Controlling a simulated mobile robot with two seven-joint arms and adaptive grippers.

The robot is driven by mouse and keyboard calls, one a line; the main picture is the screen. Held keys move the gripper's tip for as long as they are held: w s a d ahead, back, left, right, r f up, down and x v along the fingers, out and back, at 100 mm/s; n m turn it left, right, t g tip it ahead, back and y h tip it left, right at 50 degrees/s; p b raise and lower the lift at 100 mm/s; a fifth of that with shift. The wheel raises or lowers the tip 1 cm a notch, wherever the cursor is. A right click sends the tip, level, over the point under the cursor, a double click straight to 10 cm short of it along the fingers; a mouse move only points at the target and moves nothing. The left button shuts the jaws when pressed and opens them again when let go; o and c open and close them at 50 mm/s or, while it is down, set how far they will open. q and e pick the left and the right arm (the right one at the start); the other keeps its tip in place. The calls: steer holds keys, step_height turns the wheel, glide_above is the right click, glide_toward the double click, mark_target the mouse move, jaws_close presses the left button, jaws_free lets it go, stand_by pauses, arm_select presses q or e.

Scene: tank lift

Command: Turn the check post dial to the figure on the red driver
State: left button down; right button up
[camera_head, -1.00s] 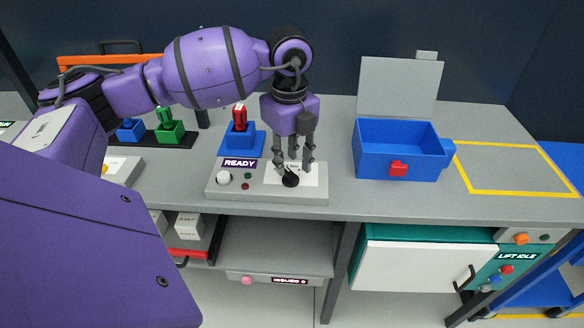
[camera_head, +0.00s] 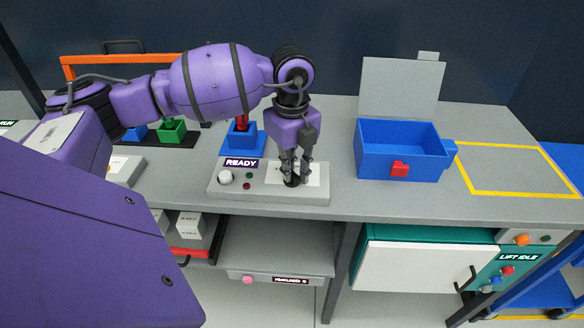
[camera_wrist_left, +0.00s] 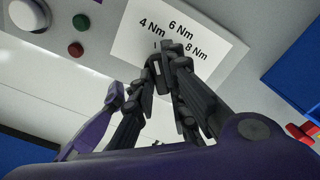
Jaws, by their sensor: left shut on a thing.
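The check post (camera_head: 222,191) is a grey box on the bench with a READY sign (camera_head: 241,163), a white knob and small green and red buttons. Its black dial (camera_head: 291,181) sits on a white plate, which reads 4 Nm, 6 Nm and 8 Nm in the left wrist view (camera_wrist_left: 150,52). My left gripper (camera_head: 293,178) points down and is shut on the dial, its fingers hiding most of it. The dial's pointer setting cannot be made out.
An open blue box (camera_head: 385,164) with a red latch stands right of the post. A yellow outlined area (camera_head: 480,190) lies farther right. Green and blue holders (camera_head: 172,131) stand at the left. My right gripper is not in view.

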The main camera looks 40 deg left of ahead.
arm_select(q)
steer(key=shift+m+b, duration=0.4)
steer(key=shift+m, duration=3.5)
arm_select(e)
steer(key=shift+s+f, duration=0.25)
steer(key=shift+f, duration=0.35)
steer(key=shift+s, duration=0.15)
arm_select(q)
steer(key=c, duration=1.8)
jaws_free()
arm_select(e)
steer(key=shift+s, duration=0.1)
arm_select(q)
steer(key=shift+o, duration=0.2)
steer(key=shift+r, duration=0.15)
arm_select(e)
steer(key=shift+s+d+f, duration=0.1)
arm_select(q)
step_height(320, 180, up, 12)
